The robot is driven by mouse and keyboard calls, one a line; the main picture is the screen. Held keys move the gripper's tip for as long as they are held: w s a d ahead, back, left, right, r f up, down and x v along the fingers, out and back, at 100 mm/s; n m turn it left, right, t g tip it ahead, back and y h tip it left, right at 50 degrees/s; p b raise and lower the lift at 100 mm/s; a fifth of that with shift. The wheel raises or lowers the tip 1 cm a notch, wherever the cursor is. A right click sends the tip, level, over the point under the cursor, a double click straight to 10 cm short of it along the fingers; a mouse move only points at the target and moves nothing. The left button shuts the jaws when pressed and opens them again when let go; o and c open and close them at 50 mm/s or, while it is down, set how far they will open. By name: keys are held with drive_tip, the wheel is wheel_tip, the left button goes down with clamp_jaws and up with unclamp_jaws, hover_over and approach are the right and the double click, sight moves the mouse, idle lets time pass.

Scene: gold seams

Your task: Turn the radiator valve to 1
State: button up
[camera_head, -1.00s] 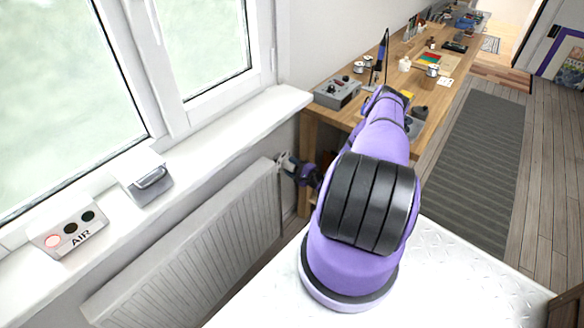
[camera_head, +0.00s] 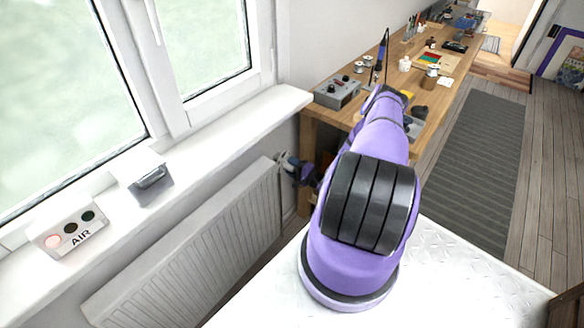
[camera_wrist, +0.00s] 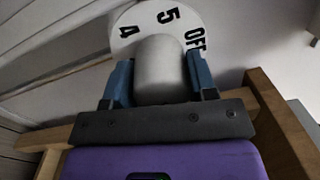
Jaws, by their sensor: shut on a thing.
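The radiator valve (camera_wrist: 160,68) fills the middle of the wrist view as a pale grey knob. Behind it is a round white dial (camera_wrist: 146,18) with the black marks 4, 5 and OFF showing; its other marks are hidden or out of view. My gripper (camera_wrist: 160,80) has its two blue fingers shut on the knob, one on each side. In the head view my gripper (camera_head: 287,162) is small, at the right end of the radiator (camera_head: 200,245), and the valve there is mostly hidden.
A wooden workbench (camera_head: 440,92) with tools stands beyond my purple arm, its near leg close to my gripper. The window sill (camera_head: 215,135) runs above the radiator, holding an AIR box (camera_head: 68,232) and a small grey-white device (camera_head: 150,182). Floor is clear at right.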

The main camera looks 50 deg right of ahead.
drive_tip(key=o, duration=0.9)
drive_tip(key=s, duration=0.7)
drive_tip(key=s+d, duration=0.1)
drive_tip(key=s, duration=0.2)
drive_tip(key=shift+s+f, duration=0.3)
drive_tip(key=shift+s, duration=0.1)
drive_tip(key=shift+s+d, duration=0.1)
